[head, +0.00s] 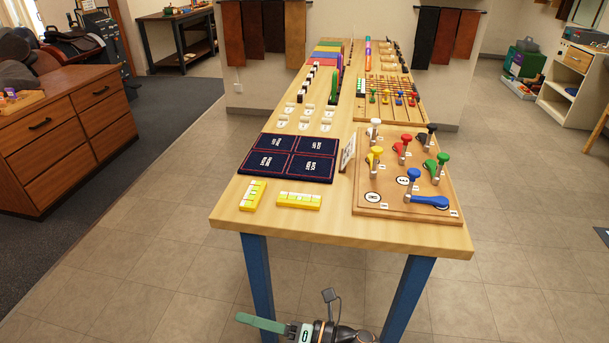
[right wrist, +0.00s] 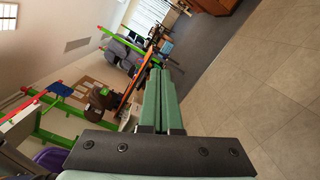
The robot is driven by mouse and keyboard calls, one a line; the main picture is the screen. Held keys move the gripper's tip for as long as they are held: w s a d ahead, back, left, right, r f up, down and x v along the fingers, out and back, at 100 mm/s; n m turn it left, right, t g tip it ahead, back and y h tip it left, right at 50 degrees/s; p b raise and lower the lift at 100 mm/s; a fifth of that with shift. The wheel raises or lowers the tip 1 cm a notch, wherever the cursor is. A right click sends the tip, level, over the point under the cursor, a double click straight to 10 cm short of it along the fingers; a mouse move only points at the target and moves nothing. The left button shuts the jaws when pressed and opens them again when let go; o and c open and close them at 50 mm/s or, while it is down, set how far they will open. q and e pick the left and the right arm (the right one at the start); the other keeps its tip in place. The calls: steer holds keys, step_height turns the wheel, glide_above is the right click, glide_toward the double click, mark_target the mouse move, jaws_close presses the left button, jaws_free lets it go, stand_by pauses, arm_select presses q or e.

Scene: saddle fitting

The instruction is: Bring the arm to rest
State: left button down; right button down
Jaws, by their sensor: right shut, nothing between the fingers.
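My right gripper (head: 250,320) is low at the bottom edge of the head view, in front of the table and below its top, with its green fingers pointing left. In the right wrist view its two green fingers (right wrist: 159,85) lie side by side, shut, with nothing between them. It is apart from the table and touches nothing that I can see. My left gripper is in neither view.
A long wooden table (head: 225,217) on blue legs stands ahead. It bears a dark blue mat (head: 264,163), yellow level-like blocks (head: 252,195) and a board (head: 400,208) with coloured knobbed levers. A brown drawer cabinet (head: 60,138) stands left. The tiled floor around the table is clear.

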steer(key=d+f+m+t+h, duration=0.35)
steer(key=d+m+t, duration=0.2)
steer(key=m, duration=0.55)
steer(key=d+f+m+t+h, duration=0.2)
steer(key=d+m+t+h, duration=0.4)
steer(key=m, duration=0.5)
steer(key=s+d+f+m+g+h, duration=0.2)
steer(key=s+d+f+m+g, duration=0.1)
steer(key=s+d+f+m, duration=0.2)
steer(key=s+d+f+m+g+h, duration=0.3)
steer(key=s+d+f+m, duration=0.1)
steer(key=s+d+m, duration=0.3)
steer(key=d+m, duration=0.2)
steer(key=d, duration=0.1)
steer(key=shift+s+d+f+g, duration=0.15)
steer(key=shift+s+f+g, duration=0.1)
steer(key=shift+f+g, duration=0.1)
steer(key=shift+h, duration=0.25)
